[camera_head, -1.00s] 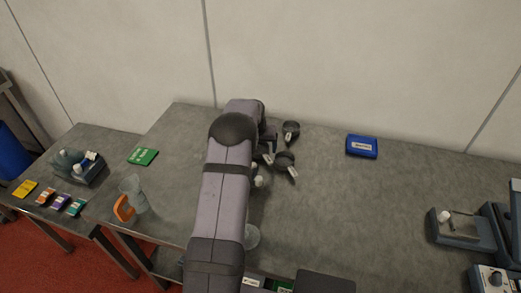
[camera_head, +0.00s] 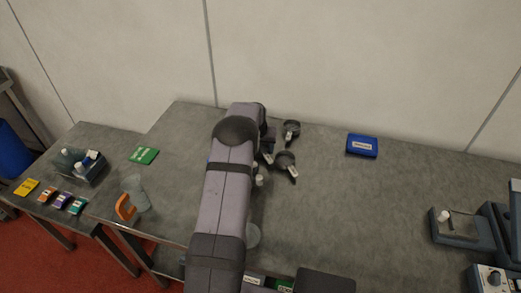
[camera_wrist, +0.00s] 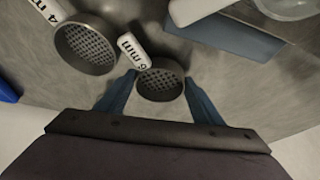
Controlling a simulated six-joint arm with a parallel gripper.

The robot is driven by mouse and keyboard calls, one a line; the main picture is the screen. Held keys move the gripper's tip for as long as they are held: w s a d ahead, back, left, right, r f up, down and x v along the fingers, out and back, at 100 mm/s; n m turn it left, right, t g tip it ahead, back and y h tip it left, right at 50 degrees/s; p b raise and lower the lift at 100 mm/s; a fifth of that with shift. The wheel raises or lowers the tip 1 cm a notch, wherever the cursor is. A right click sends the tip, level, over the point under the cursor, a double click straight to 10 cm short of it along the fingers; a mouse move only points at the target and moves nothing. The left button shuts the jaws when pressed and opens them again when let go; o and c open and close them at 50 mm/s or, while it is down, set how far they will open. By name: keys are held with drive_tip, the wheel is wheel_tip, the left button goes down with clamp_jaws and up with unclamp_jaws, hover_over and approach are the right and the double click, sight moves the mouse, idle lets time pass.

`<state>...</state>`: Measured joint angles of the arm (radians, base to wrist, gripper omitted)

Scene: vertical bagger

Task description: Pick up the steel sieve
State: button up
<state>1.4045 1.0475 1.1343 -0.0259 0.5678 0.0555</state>
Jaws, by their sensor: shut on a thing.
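My gripper (camera_wrist: 161,80) is shut on a dark round sieve (camera_wrist: 160,86) with a perforated mesh, its rim between the two blue fingers. The sieve's white handle label (camera_wrist: 133,50) reads "6 mm" and points up-left in the wrist view. In the head view my arm covers most of the gripper and this sieve. A second dark sieve (camera_wrist: 86,45), labelled 4 m..., lies just left of the held one in the wrist view; its label is cut off. The head view shows two free sieves right of my arm, a nearer one (camera_head: 285,159) and a farther one (camera_head: 291,127).
A blue case (camera_head: 362,145) lies farther right on the grey table (camera_head: 350,210). A green packet (camera_head: 144,155) and a clear jug with orange handle (camera_head: 126,207) are left of my arm. A grey device (camera_head: 462,228) stands at right. The table between is clear.

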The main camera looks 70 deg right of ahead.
drive_tip(key=w+r+n+p, duration=0.1)
drive_tip(key=w+r, duration=0.2)
drive_tip(key=r, duration=0.7)
drive_tip(key=w+r, duration=0.2)
drive_tip(key=r, duration=0.8)
drive_tip(key=w+a+r+n+p, duration=0.1)
drive_tip(key=a+r+p, duration=0.15)
drive_tip(key=a, duration=0.35)
drive_tip(key=w+a+r+p, duration=0.1)
drive_tip(key=a+p, duration=0.2)
drive_tip(key=a, duration=0.2)
drive_tip(key=s+a+f+m, duration=0.2)
drive_tip(key=a+f, duration=0.4)
drive_tip(key=f, duration=0.2)
drive_tip(key=shift+s+a+f, duration=0.15)
drive_tip(key=shift+a, duration=0.1)
drive_tip(key=shift+f, duration=0.2)
drive_tip(key=shift+f+b, duration=2.85)
drive_tip(key=shift+f, duration=0.45)
